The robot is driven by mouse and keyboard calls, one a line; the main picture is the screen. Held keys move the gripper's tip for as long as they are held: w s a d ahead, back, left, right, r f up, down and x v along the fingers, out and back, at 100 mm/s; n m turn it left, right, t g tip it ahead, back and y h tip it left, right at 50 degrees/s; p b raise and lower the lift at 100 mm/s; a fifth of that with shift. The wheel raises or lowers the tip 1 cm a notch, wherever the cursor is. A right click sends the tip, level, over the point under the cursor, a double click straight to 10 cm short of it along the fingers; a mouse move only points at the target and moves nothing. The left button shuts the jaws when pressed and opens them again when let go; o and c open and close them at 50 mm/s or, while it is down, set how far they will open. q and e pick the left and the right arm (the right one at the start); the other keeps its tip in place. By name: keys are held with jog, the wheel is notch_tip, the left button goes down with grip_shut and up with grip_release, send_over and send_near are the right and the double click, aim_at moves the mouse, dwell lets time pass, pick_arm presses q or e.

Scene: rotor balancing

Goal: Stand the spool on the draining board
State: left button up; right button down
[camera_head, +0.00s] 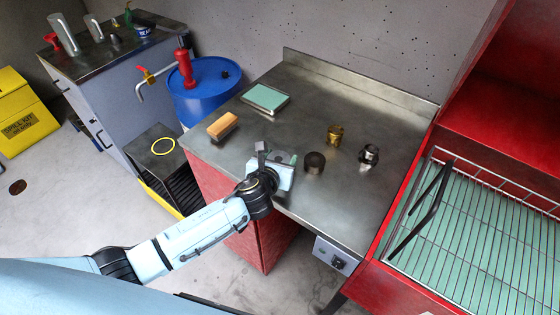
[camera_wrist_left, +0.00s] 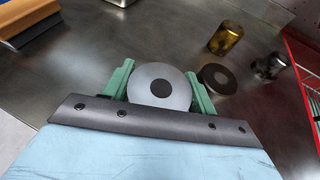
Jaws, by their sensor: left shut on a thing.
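My left gripper (camera_head: 280,158) is over the front part of the steel bench. In the left wrist view its green fingers (camera_wrist_left: 160,88) are shut on the sides of a grey round piece with a dark centre, which I take for the spool (camera_wrist_left: 150,92). Its flat end faces the camera and its lower part is hidden. In the head view the gripper mostly covers it, and I cannot tell whether it touches the bench. The draining board (camera_head: 480,232) looks to be the green surface under wire bars in the red unit at right. My right gripper is not in view.
On the bench (camera_head: 270,185), a dark ring-shaped piece (camera_head: 315,163), a brass cylinder (camera_head: 335,134) and a silver fitting (camera_head: 369,155) stand right of the gripper. A wooden brush (camera_head: 222,126) and a green-topped block (camera_head: 265,99) lie left. Dark bent bars (camera_head: 425,208) rise over the board's left side.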

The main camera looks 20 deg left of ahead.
pick_arm(q)
jog(key=shift+f, duration=0.4)
jog(key=shift+r, duration=0.1)
jog(key=o, duration=1.1)
jog(key=shift+s, duration=0.1)
jog(key=p+v, duration=0.1)
jog(key=v, duration=1)
jog(key=shift+s+r+p, duration=0.15)
jog(key=shift+s+p, duration=0.25)
